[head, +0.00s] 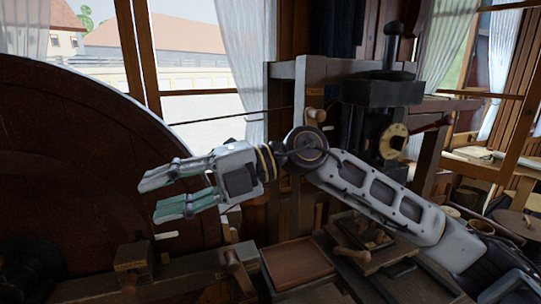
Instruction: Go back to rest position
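My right arm comes in from the lower right of the head view and reaches left across the middle. My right gripper (165,193) points left, with its two fingers apart and nothing between them. It is in front of a large dark red-brown wooden wheel or disc (70,150); how far apart they are is hard to tell. My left gripper is not in view.
A wooden lathe-like frame (310,85) with a dark machine head (385,92) stands behind my arm. A shallow wooden tray (297,262) and a box of tools (365,240) lie below it. A bench (475,163) stands at the right by the windows.

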